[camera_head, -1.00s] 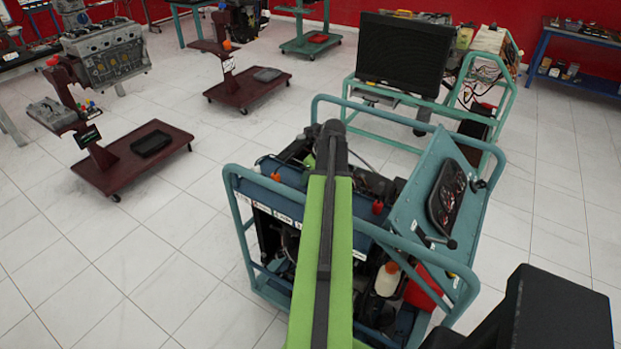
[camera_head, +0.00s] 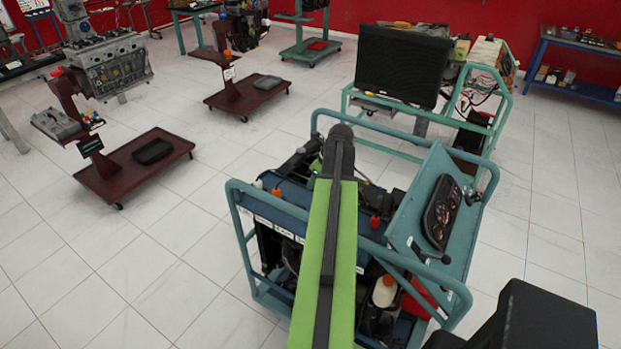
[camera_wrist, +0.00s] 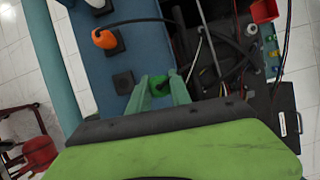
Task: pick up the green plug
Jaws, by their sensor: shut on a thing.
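The green plug (camera_wrist: 160,88) shows in the wrist view between the two teal fingers of my gripper (camera_wrist: 159,80). The fingers are shut on it, one on each side. The plug is at the right edge of a blue panel (camera_wrist: 143,40); I cannot tell whether it touches anything below. In the head view my green arm reaches over the teal-framed engine trainer (camera_head: 243,222), and my gripper and the plug are hidden there.
An orange plug (camera_wrist: 104,39) sits on the panel beside a bare dark square socket (camera_wrist: 123,82). Cables and a red box (camera_wrist: 264,10) lie to the right. In the head view, a tilted gauge panel (camera_head: 427,215) stands right of my arm. Open tiled floor (camera_head: 130,270) lies left.

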